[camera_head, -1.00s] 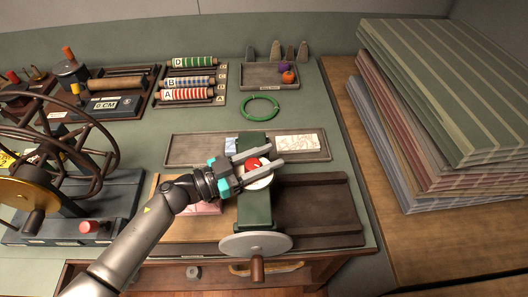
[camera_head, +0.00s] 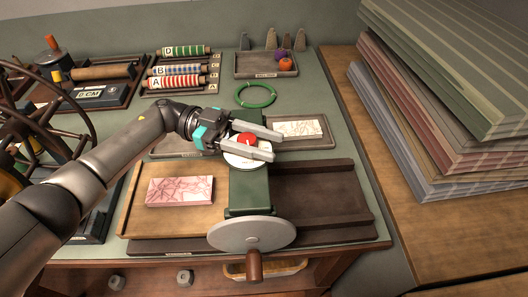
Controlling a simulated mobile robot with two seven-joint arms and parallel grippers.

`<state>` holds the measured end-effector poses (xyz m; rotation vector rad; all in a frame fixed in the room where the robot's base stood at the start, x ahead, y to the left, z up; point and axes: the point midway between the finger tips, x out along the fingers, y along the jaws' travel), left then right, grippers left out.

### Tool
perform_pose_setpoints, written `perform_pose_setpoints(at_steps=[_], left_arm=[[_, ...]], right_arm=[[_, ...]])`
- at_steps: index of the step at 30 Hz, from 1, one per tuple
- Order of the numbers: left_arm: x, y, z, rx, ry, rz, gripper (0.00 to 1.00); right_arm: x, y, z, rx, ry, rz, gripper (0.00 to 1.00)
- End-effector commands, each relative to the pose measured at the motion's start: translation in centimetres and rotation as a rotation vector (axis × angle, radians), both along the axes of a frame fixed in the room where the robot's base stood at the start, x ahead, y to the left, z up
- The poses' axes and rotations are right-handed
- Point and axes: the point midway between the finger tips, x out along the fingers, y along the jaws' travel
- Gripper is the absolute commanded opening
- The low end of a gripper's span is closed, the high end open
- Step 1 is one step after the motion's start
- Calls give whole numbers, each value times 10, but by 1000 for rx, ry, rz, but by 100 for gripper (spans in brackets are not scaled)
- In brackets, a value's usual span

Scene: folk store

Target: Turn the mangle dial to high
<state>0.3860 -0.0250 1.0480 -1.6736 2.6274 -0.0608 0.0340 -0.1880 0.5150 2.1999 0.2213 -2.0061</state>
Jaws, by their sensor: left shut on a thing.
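The mangle (camera_head: 250,190) has a green body with a grey hand wheel (camera_head: 252,234) at its front. On its top is a pale round dial plate (camera_head: 236,161) with a red knob (camera_head: 245,138). My left gripper (camera_head: 269,143) comes in from the left over the dial. Its two grey fingers are shut on the red knob, one on each side, and point right and slightly down. The fingers partly hide the plate, and I cannot read its markings. My right gripper is out of view.
A pink patterned block (camera_head: 180,191) lies on the wooden bed left of the mangle. A dark tray (camera_head: 315,200) is on the right. A green ring (camera_head: 256,95) lies behind. Stacked striped boards (camera_head: 440,70) stand at the far right.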

Motion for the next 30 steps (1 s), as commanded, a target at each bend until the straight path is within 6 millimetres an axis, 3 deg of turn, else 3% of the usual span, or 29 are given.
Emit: perform_pose_setpoints(at_steps=[1,9,28,29,30], left_arm=[[0,0,-5,1,-4,-26,0],[-4,1,-3,0,-1,-130,0],[-6,2,-1,2,2,-171,0],[-6,2,-1,2,2,-171,46],[-6,2,-1,2,2,-170,51]], right_arm=[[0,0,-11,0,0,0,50],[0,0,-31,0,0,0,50],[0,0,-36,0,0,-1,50],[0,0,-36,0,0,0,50],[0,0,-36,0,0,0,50]])
